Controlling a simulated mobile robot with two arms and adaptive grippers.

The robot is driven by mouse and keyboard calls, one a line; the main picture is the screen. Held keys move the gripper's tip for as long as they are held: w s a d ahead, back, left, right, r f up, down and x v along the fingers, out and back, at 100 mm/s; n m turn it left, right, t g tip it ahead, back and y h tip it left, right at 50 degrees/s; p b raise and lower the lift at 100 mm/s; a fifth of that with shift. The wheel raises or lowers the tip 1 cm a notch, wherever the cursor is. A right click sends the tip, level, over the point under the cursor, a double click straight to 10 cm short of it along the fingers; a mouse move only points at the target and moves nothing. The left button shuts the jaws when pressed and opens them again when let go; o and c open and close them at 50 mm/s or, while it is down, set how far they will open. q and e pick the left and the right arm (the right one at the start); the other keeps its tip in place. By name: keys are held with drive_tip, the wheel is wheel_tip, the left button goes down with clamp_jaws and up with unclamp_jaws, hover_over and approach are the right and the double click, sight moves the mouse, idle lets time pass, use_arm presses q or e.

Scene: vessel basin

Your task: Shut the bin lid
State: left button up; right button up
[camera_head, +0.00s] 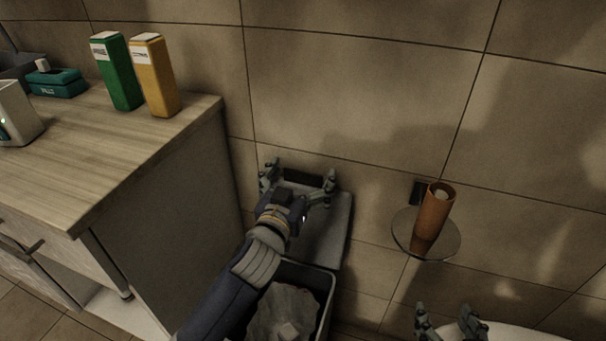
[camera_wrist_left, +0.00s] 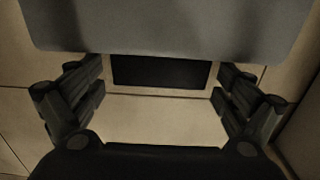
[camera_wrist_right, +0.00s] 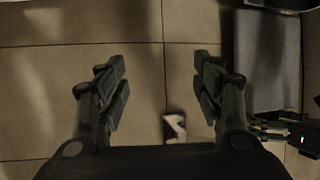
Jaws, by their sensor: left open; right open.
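The bin (camera_head: 327,300) stands on the floor beside the counter, with crumpled grey contents inside. Its grey lid (camera_head: 334,232) is open and leans upright near the tiled wall. My left gripper (camera_head: 299,178) is open at the lid's top edge, in front of the wall. In the left wrist view the lid (camera_wrist_left: 170,30) fills the top, and the open fingers (camera_wrist_left: 158,92) have nothing between them. My right gripper (camera_head: 447,312) is open and empty at the lower right. In the right wrist view its fingers (camera_wrist_right: 158,70) face the wall, and the lid (camera_wrist_right: 268,60) shows at right.
A wooden counter (camera_head: 90,150) at left carries a green carton (camera_head: 118,75), a yellow carton (camera_head: 155,78) and a teal box (camera_head: 56,82). A glass shelf (camera_head: 402,238) with an orange-brown cup (camera_head: 435,212) juts from the wall at right. A white rounded surface (camera_head: 520,332) lies lower right.

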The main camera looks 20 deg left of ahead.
use_arm(q)
drive_tip(key=shift+w, duration=0.1)
drive_tip(key=shift+c, duration=0.6)
drive_tip(key=c, duration=1.4)
